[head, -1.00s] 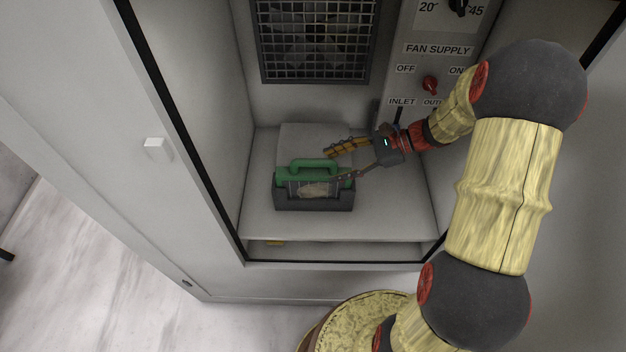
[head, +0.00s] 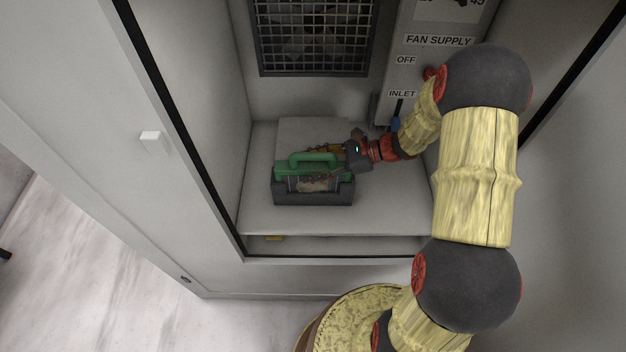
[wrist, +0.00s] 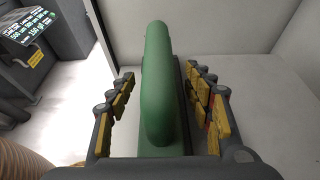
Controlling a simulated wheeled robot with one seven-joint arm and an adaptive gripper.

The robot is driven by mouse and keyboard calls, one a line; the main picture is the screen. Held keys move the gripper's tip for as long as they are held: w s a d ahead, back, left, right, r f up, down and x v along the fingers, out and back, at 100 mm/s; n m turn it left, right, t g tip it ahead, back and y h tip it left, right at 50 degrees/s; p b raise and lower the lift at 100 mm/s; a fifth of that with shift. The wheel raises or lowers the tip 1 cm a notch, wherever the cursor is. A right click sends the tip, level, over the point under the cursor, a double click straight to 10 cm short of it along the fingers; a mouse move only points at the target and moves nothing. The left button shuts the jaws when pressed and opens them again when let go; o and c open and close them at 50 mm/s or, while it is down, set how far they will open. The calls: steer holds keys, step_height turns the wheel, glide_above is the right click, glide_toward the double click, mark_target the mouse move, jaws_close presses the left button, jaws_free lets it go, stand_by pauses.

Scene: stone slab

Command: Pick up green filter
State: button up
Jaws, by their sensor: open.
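The green filter (head: 297,172) sits upright in a dark grey holder (head: 313,197) on the cabinet shelf. Its raised handle runs along its top, and its front has a dirty-looking panel. My gripper (head: 318,162) reaches in from the right at the filter's top. In the wrist view, my gripper (wrist: 160,88) is open, with one finger on each side of the green filter's handle (wrist: 158,95). A gap shows between the handle and the left finger; the right finger is closer. Whether the right finger touches is unclear.
The cabinet shelf (head: 390,212) has free room right of the holder. A fan grille (head: 313,35) is on the back wall, and a control panel (head: 425,60) with a red knob is at right. The cabinet's side walls flank the arm.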

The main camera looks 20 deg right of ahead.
steer(key=c, duration=0.3)
jaws_close()
stand_by(0.5)
stand_by(0.5)
